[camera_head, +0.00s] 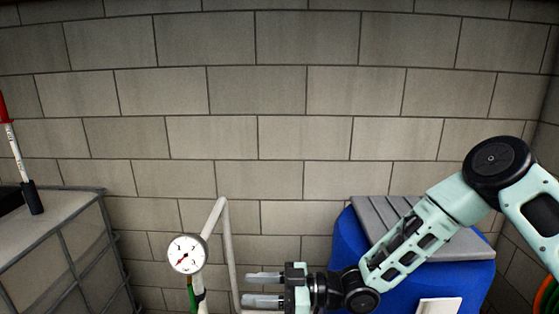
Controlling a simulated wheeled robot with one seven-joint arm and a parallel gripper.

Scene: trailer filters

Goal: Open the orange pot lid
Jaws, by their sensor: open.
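My gripper (262,288) is low in the middle of the head view, with its two fingers pointing left. The fingers are apart, one above the other, and nothing shows between them. My arm reaches in from the right edge. I see no orange pot lid in this view. A strip of orange (546,296) shows at the lower right edge, cut off by the frame, and I cannot tell what it belongs to.
A white pipe (220,215) with a round gauge (187,254) stands just left of my gripper. A blue barrel (345,240) with a grey slatted board (380,212) on top is behind my arm. A metal-framed container (60,230) stands at left. A block wall (260,100) closes the back.

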